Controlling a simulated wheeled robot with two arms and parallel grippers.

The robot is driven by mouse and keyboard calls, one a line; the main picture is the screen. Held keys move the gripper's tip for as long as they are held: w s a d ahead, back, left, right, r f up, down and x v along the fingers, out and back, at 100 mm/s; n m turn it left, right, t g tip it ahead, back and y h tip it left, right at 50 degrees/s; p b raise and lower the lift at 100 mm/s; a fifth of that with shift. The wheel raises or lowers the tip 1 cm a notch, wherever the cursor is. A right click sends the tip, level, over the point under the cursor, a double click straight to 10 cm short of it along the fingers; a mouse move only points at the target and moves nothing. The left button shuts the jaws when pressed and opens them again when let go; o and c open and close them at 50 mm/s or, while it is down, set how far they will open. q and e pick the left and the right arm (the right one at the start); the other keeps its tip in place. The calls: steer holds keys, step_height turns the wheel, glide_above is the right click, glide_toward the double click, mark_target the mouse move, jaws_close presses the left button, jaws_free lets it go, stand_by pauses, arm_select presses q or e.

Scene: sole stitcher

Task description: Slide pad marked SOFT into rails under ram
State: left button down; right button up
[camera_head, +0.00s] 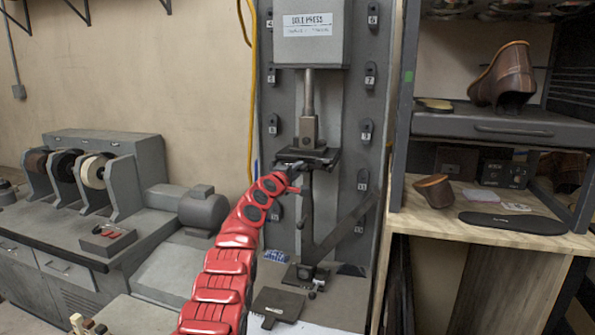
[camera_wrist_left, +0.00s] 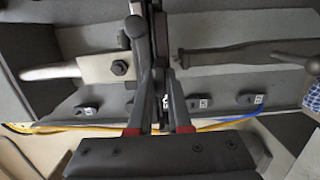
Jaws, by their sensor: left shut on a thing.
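The press has a steel ram (camera_head: 309,92) with a block at its lower end, and dark flat plates (camera_head: 322,156) lie right beneath it. My left gripper (camera_head: 296,168) reaches in from the left at that height. In the left wrist view, the left gripper (camera_wrist_left: 158,100) is shut on a thin dark pad (camera_wrist_left: 159,30), seen edge-on beside the ram's block (camera_wrist_left: 110,68). I cannot read SOFT on it, and the rails cannot be told apart from the plates. How far the pad is in is hidden. My right gripper is not in view.
A dark flat plate (camera_head: 278,305) lies on the bench below the press. A black sole-shaped piece (camera_head: 514,222) lies on the wooden bench at right, near a brown shoe piece (camera_head: 434,190). A grinder (camera_head: 95,170) stands at left. The press post and diagonal brace (camera_head: 345,215) flank the arm.

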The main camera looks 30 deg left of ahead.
arm_select(q)
steer(key=c, duration=0.8)
jaws_free()
steer(key=shift+s+r, duration=0.1)
steer(key=shift+r, duration=0.05)
steer(key=shift+o, duration=0.2)
steer(key=shift+d, duration=0.1)
